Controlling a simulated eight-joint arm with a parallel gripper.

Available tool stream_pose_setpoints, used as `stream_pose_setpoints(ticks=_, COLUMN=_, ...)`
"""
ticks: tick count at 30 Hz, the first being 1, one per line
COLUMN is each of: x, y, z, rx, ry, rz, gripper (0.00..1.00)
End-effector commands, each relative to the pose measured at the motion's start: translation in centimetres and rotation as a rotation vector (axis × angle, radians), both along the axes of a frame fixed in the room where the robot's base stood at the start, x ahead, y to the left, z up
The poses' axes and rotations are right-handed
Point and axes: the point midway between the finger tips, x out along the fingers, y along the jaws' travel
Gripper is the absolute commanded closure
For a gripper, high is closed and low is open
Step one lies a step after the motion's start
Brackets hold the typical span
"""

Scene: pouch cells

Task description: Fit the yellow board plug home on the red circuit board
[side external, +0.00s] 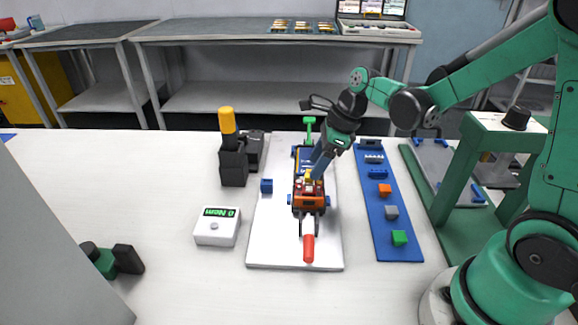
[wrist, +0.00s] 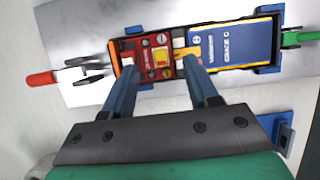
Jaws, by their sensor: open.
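The red circuit board (wrist: 150,68) lies at the left end of the blue pouch cell (wrist: 235,45) in the wrist view. In the side view, the board's end (side external: 308,187) is partly hidden by my gripper. A yellow block (wrist: 162,57), which looks like the board plug, sits on the board between my fingers; I cannot tell how deep it sits. A yellow-orange strip (wrist: 187,51) lies by the cell's edge. My gripper (wrist: 160,68) is open, its fingers apart on either side of the yellow block. In the side view my gripper (side external: 312,172) is low over the board.
A red-handled clamp (side external: 308,247) and a green-handled clamp (side external: 309,127) stand at the fixture's two ends. A blue strip (side external: 400,243) with several coloured blocks lies to the right. A white meter (side external: 217,227) and a black holder with a yellow handle (side external: 228,120) stand left.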

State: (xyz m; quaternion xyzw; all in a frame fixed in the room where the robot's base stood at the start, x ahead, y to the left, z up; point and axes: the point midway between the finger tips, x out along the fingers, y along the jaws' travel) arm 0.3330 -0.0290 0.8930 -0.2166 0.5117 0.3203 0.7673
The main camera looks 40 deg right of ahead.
Motion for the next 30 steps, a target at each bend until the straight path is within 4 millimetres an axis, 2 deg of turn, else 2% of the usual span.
stream_pose_setpoints(ticks=3, x=-0.4, y=-0.4, z=1.4, rx=0.000, ry=0.000, rz=-0.002, gripper=0.47)
stream_pose_setpoints(ticks=9, x=-0.7, y=-0.8, z=2.5, rx=0.000, ry=0.000, rz=-0.001, gripper=0.47)
stream_pose_setpoints(ticks=25, x=-0.7, y=-0.8, z=2.6, rx=-0.002, ry=-0.002, rz=0.001, gripper=0.47)
stream_pose_setpoints(ticks=28, x=-1.0, y=-0.6, z=2.9, rx=-0.031, ry=-0.026, rz=0.060, gripper=0.47)
stream_pose_setpoints(ticks=30, x=-1.4, y=-0.2, z=3.4, rx=-0.088, ry=-0.071, rz=0.173, gripper=0.47)
